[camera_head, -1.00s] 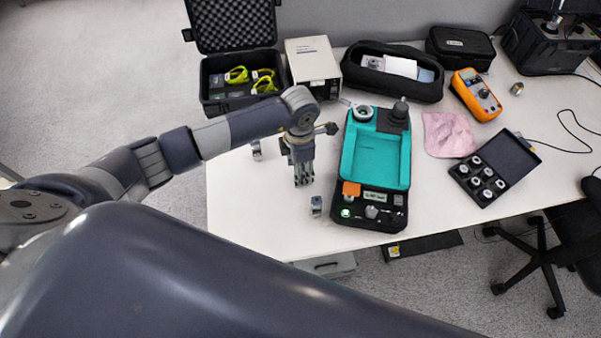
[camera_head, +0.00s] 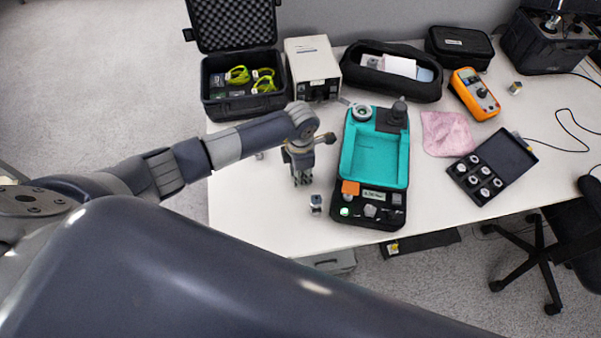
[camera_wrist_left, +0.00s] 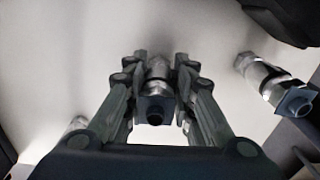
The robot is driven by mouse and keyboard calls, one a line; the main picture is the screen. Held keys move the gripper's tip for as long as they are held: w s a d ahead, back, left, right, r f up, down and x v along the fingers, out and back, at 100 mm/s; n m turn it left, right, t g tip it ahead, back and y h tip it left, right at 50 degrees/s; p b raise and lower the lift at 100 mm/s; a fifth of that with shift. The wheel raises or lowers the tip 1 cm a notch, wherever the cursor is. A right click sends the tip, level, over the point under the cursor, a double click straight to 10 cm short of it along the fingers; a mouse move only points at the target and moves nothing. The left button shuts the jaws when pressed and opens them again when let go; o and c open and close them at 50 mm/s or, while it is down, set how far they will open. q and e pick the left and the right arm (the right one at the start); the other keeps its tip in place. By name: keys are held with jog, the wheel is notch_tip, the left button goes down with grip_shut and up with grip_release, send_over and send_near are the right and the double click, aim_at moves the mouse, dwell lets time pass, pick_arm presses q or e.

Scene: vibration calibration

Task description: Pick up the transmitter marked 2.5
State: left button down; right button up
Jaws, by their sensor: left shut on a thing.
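My left gripper (camera_head: 302,180) is at the table left of the teal device. In the left wrist view its fingers (camera_wrist_left: 157,88) are shut around a small silver transmitter (camera_wrist_left: 155,72) with a dark square block at its near end. A second silver transmitter (camera_head: 316,203) stands on the table just right of the gripper; it also shows at the right in the left wrist view (camera_wrist_left: 262,72). A third small silver piece (camera_head: 259,155) is mostly hidden behind my left arm. No marking such as 2.5 is legible. My right gripper is not in view.
The teal and black calibration device (camera_head: 346,163) stands close on the right. Behind are an open black case (camera_head: 212,108) and a white instrument box (camera_head: 312,62). Farther right are a pink cloth (camera_head: 447,134) and an open black box (camera_head: 508,160) of small silver parts. The front-left tabletop is clear.

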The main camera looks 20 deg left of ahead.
pick_arm(q)
notch_tip(320, 180, up, 10)
jog(key=shift+w+r+b, duration=0.1)
jog(key=shift+b, duration=0.85)
jog(key=shift+r+p, duration=1.05)
jog(key=shift+r, duration=0.9)
